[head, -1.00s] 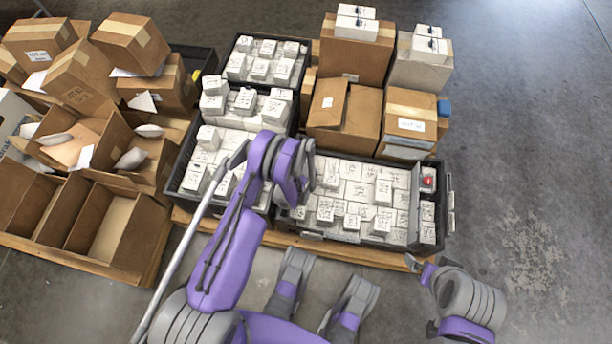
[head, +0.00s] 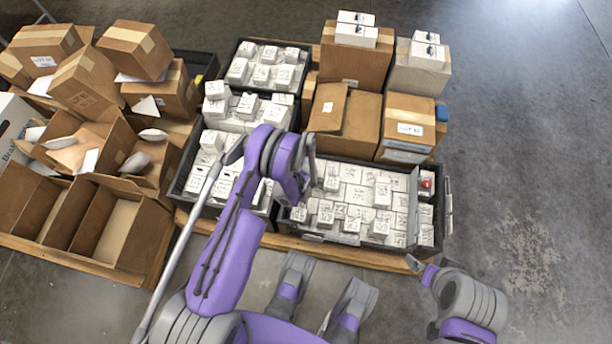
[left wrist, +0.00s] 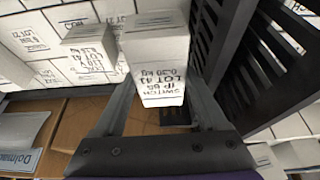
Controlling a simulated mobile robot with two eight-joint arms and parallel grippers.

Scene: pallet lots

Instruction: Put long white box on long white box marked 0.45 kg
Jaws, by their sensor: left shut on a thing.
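My left gripper (left wrist: 160,105) is shut on a long white box (left wrist: 158,70) in the left wrist view. Its end label reads SWITCH, IP 65, LOT A1 and seems to read 0.30 kg. Several white boxes (head: 350,212) stand in that crate, some higher than others. A marking of 0.45 kg cannot be read on any of them.
Dark crates of white boxes (head: 268,62) stand behind and left. Brown cartons (head: 355,55) stack at the back. Open cartons (head: 105,225) are at left. Grey floor is clear at right.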

